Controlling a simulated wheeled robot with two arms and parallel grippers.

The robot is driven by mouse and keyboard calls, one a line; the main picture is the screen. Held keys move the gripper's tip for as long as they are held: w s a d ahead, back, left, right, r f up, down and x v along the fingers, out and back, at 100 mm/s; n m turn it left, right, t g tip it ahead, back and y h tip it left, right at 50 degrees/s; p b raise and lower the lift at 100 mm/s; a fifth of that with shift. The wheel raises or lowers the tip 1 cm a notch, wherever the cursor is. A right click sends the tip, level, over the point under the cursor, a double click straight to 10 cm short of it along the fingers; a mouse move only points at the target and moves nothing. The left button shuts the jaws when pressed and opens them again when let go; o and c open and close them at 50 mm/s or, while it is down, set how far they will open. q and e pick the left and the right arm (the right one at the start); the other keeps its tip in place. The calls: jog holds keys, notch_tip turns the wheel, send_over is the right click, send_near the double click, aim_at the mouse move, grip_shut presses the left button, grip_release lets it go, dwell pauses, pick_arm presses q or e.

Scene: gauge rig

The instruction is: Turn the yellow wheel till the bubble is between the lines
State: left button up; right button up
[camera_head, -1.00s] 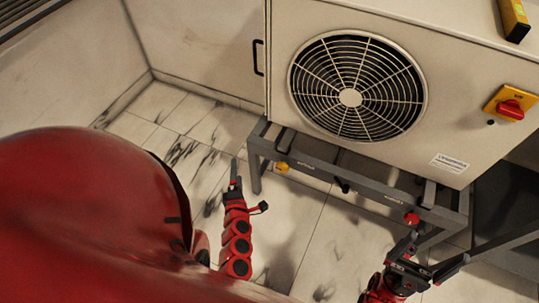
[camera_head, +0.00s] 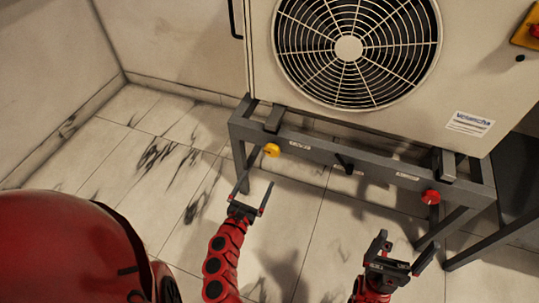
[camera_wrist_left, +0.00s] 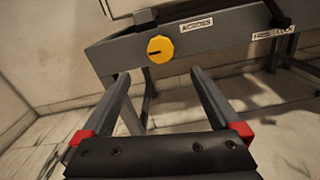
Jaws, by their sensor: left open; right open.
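The yellow wheel (camera_head: 271,150) sits on the left part of the front bar of a grey stand. In the left wrist view the yellow wheel (camera_wrist_left: 160,49) is round with a dark slot, left of a label that seems to read ACROSS, beyond my fingertips. My left gripper (camera_head: 254,187) is open and empty, just below and in front of the wheel, apart from it; its fingers also show in the left wrist view (camera_wrist_left: 159,75). My right gripper (camera_head: 405,250) is open and empty, below the red wheel (camera_head: 431,197). The bubble and its lines are not in view.
The grey stand (camera_head: 390,178) carries a large cream cabinet (camera_head: 258,70) with a round fan grille (camera_head: 348,48). A black lever (camera_head: 345,163) sits mid-bar. A yellow and red switch (camera_head: 530,30) is at the upper right.

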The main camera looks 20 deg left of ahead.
aim_at(271, 154)
pick_arm(q)
jog(key=w, duration=0.4)
jog(key=w+b, duration=0.1)
jog(key=w, duration=0.8)
jog(key=shift+d+f+b, duration=0.1)
jog(key=shift+d+b, duration=0.15)
jog(key=shift+b, duration=0.15)
jog(key=c, duration=1.4)
